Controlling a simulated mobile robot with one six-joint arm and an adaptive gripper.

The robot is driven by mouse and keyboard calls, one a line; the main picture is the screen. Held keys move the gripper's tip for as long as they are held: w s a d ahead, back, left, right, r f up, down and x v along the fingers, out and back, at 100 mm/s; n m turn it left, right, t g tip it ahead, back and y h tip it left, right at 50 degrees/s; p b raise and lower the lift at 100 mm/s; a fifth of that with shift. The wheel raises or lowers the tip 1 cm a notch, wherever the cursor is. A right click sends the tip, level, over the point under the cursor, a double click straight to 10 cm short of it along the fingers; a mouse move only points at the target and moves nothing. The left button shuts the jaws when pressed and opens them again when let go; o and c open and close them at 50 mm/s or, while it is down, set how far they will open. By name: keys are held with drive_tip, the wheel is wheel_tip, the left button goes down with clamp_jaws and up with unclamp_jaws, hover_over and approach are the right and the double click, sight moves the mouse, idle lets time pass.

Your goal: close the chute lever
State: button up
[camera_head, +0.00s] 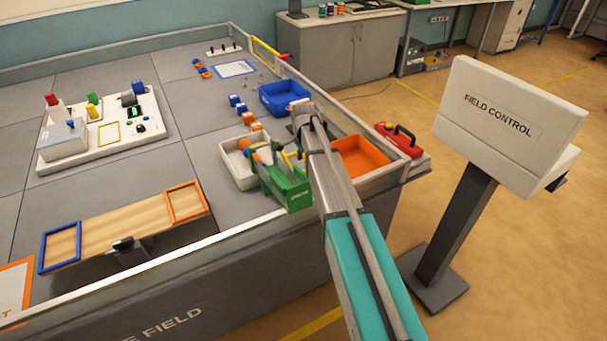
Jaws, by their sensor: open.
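A green chute unit (287,188) with small lettering on its front stands at the near right of the field table. Yellow parts show at its top, but I cannot tell which part is the lever or how it is set. My arm reaches up from the bottom of the picture, just right of the chute unit, and covers some of that side. My gripper (304,122) is the small dark end of the arm, beyond the chute unit and near the blue bin. It is open and looks empty; its fingers are hard to make out.
A grey tray (229,173) with balls lies left of the chute unit. A blue bin (268,104) is behind; an orange bin (381,158) and a red case (410,152) are right. The Field Control stand (452,225) stands off the table. A wooden beam (128,222) lies front left.

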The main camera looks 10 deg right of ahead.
drive_tip(key=shift+f+b, duration=1.9)
drive_tip(key=shift+f, duration=0.25)
clamp_jaws()
